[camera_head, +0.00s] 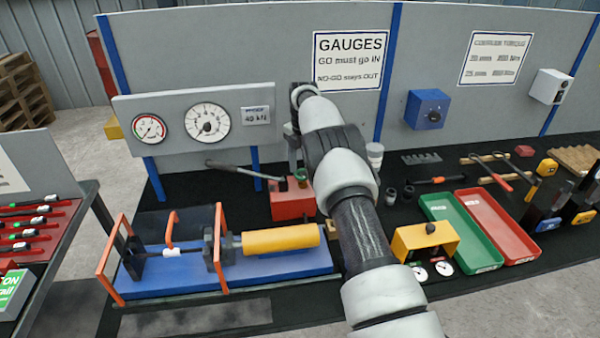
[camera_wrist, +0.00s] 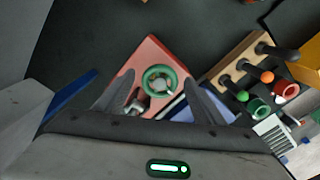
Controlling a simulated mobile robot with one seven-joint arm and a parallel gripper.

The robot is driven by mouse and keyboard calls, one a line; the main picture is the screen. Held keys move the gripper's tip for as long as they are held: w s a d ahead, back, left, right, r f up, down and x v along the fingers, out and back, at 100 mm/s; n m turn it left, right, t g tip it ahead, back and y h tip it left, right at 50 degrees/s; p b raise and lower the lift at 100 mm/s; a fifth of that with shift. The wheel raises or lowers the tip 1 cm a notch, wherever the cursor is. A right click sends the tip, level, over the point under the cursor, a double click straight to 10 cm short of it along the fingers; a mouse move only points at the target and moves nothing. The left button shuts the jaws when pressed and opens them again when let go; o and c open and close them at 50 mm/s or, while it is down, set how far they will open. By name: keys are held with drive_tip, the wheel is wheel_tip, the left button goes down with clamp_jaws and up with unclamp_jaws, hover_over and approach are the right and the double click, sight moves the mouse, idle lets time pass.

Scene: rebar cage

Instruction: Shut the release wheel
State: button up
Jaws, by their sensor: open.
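The release wheel (camera_wrist: 159,79) is a small green ring-shaped handwheel on the red pump body (camera_wrist: 160,52). In the head view the green wheel (camera_head: 301,175) shows just left of my arm, on top of the red pump (camera_head: 288,203). In the wrist view my gripper (camera_wrist: 165,92) is open, with one dark finger left and one right of the wheel. The wheel lies between the fingers in the picture; I cannot tell the height gap, and I see no contact.
A pump lever (camera_head: 240,170) reaches left from the red pump. A blue-based rig with a yellow cylinder (camera_head: 281,240) stands in front. A gauge panel (camera_head: 255,135) stands behind. A wooden rack with several coloured pieces (camera_wrist: 245,65) lies right of the pump in the wrist view.

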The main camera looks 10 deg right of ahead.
drive_tip(key=c, duration=1.1)
drive_tip(key=shift+o, duration=0.2)
